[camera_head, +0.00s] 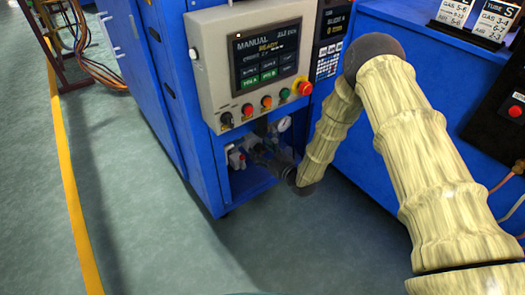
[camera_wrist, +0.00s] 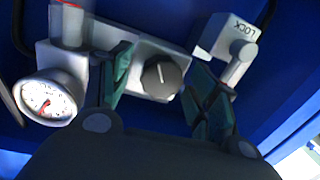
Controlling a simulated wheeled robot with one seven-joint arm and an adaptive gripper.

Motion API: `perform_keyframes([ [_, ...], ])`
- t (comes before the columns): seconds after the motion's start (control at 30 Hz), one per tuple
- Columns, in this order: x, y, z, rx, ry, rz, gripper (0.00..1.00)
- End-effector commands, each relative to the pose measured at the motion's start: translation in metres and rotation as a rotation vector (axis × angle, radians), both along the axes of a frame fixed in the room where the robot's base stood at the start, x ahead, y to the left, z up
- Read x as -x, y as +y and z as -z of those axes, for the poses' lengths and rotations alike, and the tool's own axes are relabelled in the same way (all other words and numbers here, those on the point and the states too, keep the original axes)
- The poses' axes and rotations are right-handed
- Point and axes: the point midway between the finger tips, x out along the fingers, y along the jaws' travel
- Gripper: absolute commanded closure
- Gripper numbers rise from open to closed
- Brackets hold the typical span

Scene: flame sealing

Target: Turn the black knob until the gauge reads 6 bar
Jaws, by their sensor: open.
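The black knob (camera_wrist: 161,76) sits on a grey block (camera_wrist: 148,52) in the wrist view, with a light mark on its face. My gripper (camera_wrist: 162,80) is open, with one green-tipped finger on each side of the knob; I cannot tell whether either finger touches it. The round white gauge (camera_wrist: 45,101) is left of the fingers, tilted in the picture, with a red needle; its figures are too small to read. In the head view the gauge (camera_head: 284,123) shows above my gripper (camera_head: 262,158), which reaches into the blue cabinet's lower opening. The knob is hidden there.
A grey valve labelled LOCK (camera_wrist: 238,46) is close to the right finger. The cabinet (camera_head: 190,125) walls enclose the opening. A control panel (camera_head: 255,65) with a screen and several buttons is above it. The green floor (camera_head: 130,235) in front is clear.

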Motion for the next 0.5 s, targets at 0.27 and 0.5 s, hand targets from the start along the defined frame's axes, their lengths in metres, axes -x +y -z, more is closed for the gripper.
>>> perform_keyframes([
  [0.27,0.005,-0.004,-0.001,0.000,0.000,0.000,0.40],
  [0.5,0.033,-0.029,-0.002,0.001,0.002,0.001,0.40],
])
